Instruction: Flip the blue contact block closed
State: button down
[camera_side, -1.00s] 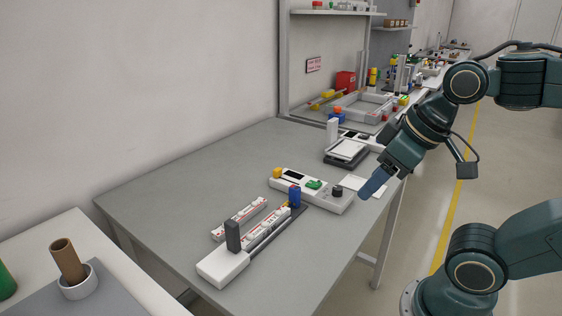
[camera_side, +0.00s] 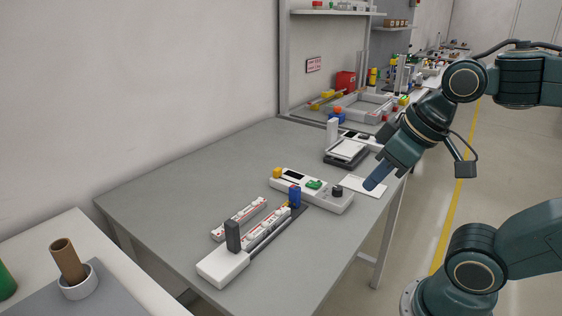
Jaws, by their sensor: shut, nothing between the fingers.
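The blue contact block (camera_side: 295,196) stands upright at the far right end of a white strip assembly (camera_side: 223,266) with red and white labelled bars. A dark grey block (camera_side: 233,236) stands upright at the assembly's near left end. My gripper (camera_side: 371,186) is above the table's right side, to the right of the blue block and apart from it. Its blue fingers are shut and empty, pointing down and left. The lower contact of the blue block is too small to make out.
A white control box (camera_side: 325,199) with a yellow button, green switch and black knob lies between the blue block and my gripper. The table's left part is clear.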

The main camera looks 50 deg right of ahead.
jog(key=w+d+r+g+y, duration=0.1)
jog(key=w+d+r, duration=0.1)
jog(key=w, duration=0.8)
jog(key=n+y, duration=0.1)
jog(key=y, duration=0.2)
send_over(295, 197)
jog(key=s+d, duration=0.3)
notch_tip(295, 197, down, 7)
jog(key=d+f+y, duration=0.1)
jog(key=d+f, duration=0.7)
jog(key=d, duration=0.2)
jog(key=shift+s+d+y, duration=0.35)
jog(key=shift+s+y, duration=0.05)
jog(key=shift+s, duration=0.05)
jog(key=shift+a+f, duration=0.1)
jog(key=shift+f, duration=0.1)
jog(key=x, duration=0.9)
jog(key=shift+a+f, duration=0.1)
jog(key=shift+w+a+f, duration=0.15)
jog(key=shift+a, duration=1.95)
